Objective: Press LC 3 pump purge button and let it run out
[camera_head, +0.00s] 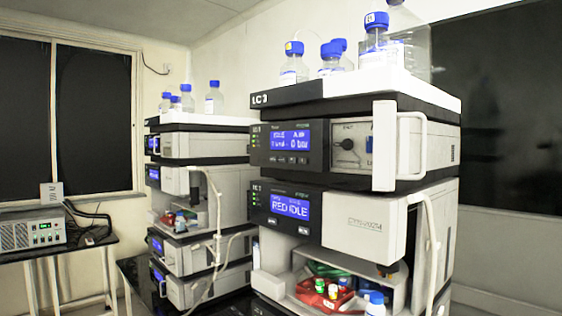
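The LC 3 stack (355,190) stands at the right, with the label "LC 3" on its dark top edge. Its pump module (384,145) is the upper unit, with a lit blue display (291,140) that shows a pressure reading of 0 bar. A row of small buttons (280,160) sits under this display; their labels are too small to read, so I cannot tell which is purge. A round knob (347,145) is to the right of the display. Neither of my grippers is in view.
Blue-capped bottles (376,40) stand on top. A second stack (190,148) stands behind left, with a loose tube (217,235). A grey instrument (32,231) sits on a table at far left.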

